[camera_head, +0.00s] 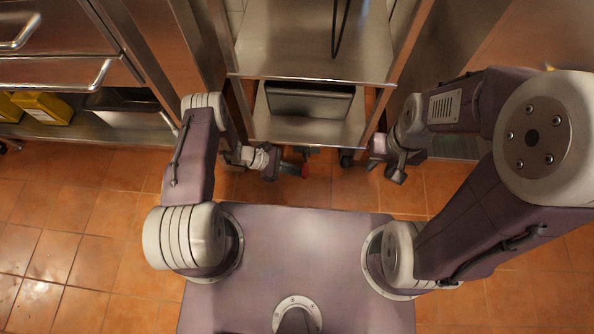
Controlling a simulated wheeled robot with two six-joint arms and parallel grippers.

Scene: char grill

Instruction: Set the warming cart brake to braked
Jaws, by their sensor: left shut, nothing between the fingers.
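The metal warming cart (315,68) stands straight ahead, with open shelves and upright posts. A small red part (304,171), which may be the brake pedal, shows low at the cart's front edge, just above the floor. My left gripper (290,168) is shut and empty, with its tips right beside the red part. I cannot tell whether they touch, nor which setting the brake has. A dark caster (347,158) shows under the cart's right front. My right gripper (386,168) hangs near the cart's right front corner; its finger opening is unclear.
A steel counter with drawers (60,70) stands at the left, with yellow boxes (42,107) on its lower shelf. A dark pan (308,100) sits on the cart's lower shelf. Open tiled floor (80,230) lies at the left.

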